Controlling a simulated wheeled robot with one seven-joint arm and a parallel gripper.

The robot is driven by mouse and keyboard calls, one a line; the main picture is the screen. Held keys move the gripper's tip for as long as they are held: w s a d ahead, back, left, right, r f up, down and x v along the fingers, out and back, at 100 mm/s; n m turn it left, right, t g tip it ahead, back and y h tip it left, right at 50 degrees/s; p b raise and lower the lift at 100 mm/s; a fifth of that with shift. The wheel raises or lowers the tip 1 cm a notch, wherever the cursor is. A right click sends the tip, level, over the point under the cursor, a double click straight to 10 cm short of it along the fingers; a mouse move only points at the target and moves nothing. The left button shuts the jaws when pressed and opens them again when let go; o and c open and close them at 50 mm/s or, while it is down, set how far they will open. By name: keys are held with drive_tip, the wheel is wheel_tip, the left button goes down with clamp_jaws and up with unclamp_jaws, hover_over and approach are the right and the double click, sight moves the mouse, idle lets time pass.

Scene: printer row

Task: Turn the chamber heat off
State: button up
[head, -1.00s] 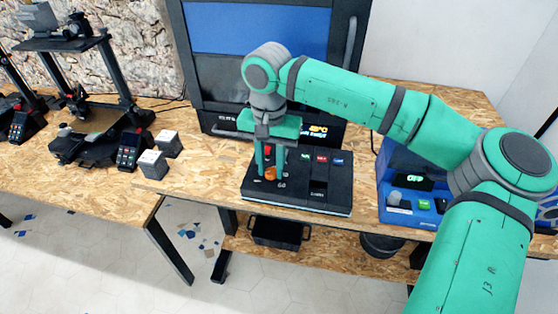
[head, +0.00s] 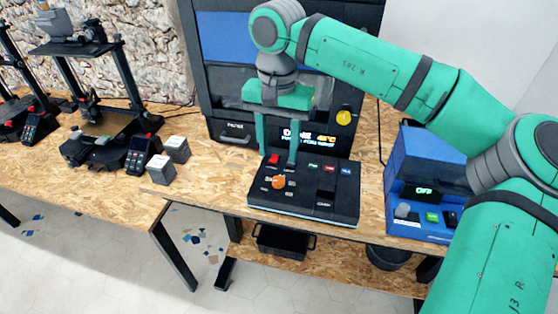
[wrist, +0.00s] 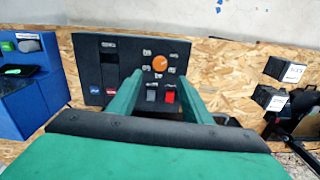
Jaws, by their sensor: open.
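The black control panel (head: 335,207) lies on the table in front of the large black printer. Its orange knob (head: 278,182) sits among small white labels, and it also shows in the wrist view (wrist: 159,63). I cannot read the labels or the knob's setting. A red switch (wrist: 170,96) and a grey switch (wrist: 151,95) sit beside each other on the panel. My gripper (head: 278,157) is open and empty, pointing down above the panel's back part, apart from the knob. In the wrist view its fingers frame the switches.
The large printer (head: 230,85) with a lit display (head: 310,137) and a yellow round part (head: 344,117) stands close behind my gripper. A blue machine (head: 400,165) showing OFF stands at right. Two small grey cubes (head: 160,168) (head: 177,148) sit at left. Bare board lies left of the panel.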

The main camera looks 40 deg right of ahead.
wheel_tip(320, 180, up, 2)
idle(0.5)
